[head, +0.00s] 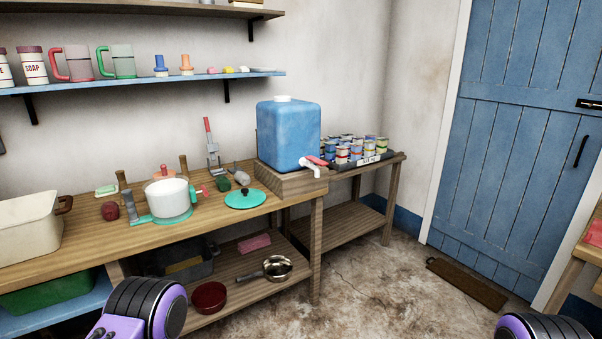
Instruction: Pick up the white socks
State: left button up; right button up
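I cannot make out any white socks in the head view. Neither of my grippers shows; only rounded purple and black parts of my arms reach in at the bottom left and bottom right. Whether the grippers are open or shut is out of sight.
A wooden bench (80,240) carries a cream basin (28,230), a white and teal pot (167,198), a teal lid (245,198) and a blue water container (288,135). A steel pan (278,268) sits on its lower shelf. Floor (390,290) is open before the blue door (525,150).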

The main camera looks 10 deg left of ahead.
aim_at(242, 177)
jog(key=z, duration=0.45)
jog(key=i, duration=1.85)
jog(key=u, duration=0.5)
